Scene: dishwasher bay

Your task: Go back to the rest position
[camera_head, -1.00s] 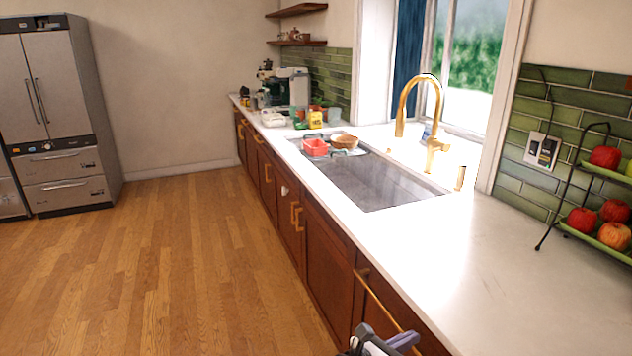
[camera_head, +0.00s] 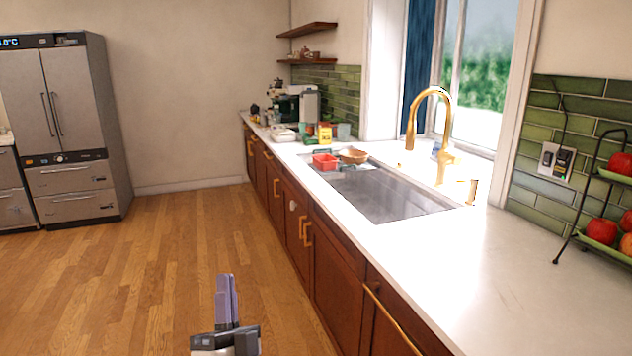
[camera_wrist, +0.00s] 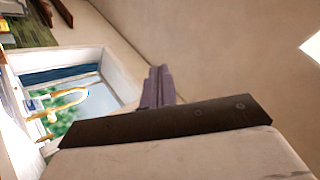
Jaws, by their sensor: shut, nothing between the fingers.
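My gripper (camera_head: 228,300) shows at the bottom of the head view, over the wooden floor and to the left of the counter. Its two purple-grey fingers lie close together and point up in the picture, with nothing held. In the wrist view the fingers (camera_wrist: 158,86) are together in front of the pale wall. The gripper touches no cabinet or counter.
The white counter (camera_head: 475,270) with dark wooden cabinets (camera_head: 335,275) runs along the right. It bears a sink (camera_head: 385,197), a gold faucet (camera_head: 443,130) and a fruit rack (camera_head: 590,190). A fridge (camera_head: 68,110) stands at the far left. The wooden floor (camera_head: 130,290) is clear.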

